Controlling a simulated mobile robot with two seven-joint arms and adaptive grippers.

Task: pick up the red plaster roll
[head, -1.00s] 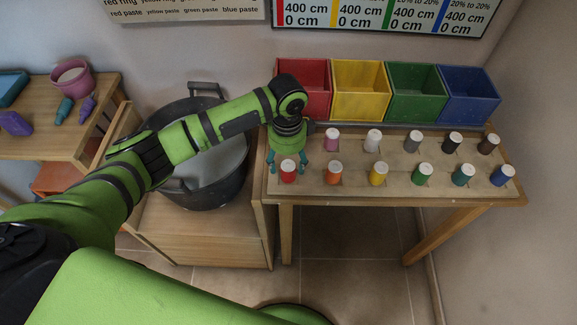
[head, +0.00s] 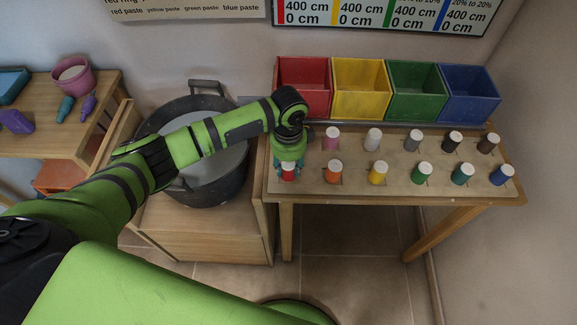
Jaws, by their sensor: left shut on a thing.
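The red plaster roll (head: 288,174) stands upright at the front left of the wooden board (head: 310,189) on the table. Its white top is partly covered by my left gripper. My left gripper (head: 288,169) points down over the roll, with its teal fingers on either side of it, shut on it. The roll still appears to be at its place on the board. My right gripper is not in view.
An orange roll (head: 333,172) stands close to the right, with several other coloured rolls in two rows. Red (head: 303,84), yellow (head: 360,90), green (head: 415,92) and blue bins (head: 468,94) stand behind. A dark tub (head: 212,190) is at the left.

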